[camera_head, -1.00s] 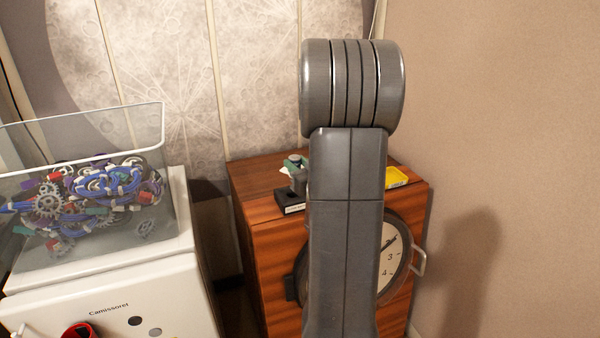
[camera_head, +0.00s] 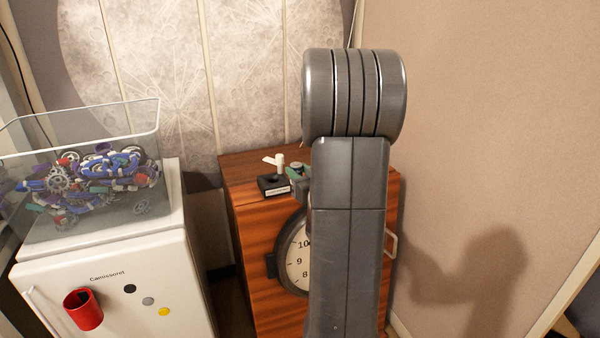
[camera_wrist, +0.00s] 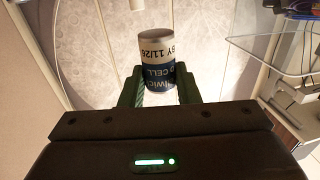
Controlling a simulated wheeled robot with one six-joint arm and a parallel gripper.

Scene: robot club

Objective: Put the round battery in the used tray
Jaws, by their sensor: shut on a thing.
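In the wrist view my gripper (camera_wrist: 160,93) is shut on the round battery (camera_wrist: 157,52), a cylinder with a grey end, a white band and a dark blue band. Its printed text reads upside down. The mural wall is behind it, with no tray below it in this view. In the head view my arm covers most of the gripper; a green part (camera_head: 296,170) shows at its left edge. A small black tray (camera_head: 266,188) with a white label sits on the wooden cabinet's top. The label is too small to read, so I cannot tell whether it is the used tray.
The wooden cabinet (camera_head: 245,215) has a round clock (camera_head: 293,262) on its front. A white object (camera_head: 280,163) shows behind the black tray. Left stands a white fridge (camera_head: 90,265) with a red cup (camera_head: 84,312) and a clear bin (camera_head: 120,125) of parts. A wall is on the right.

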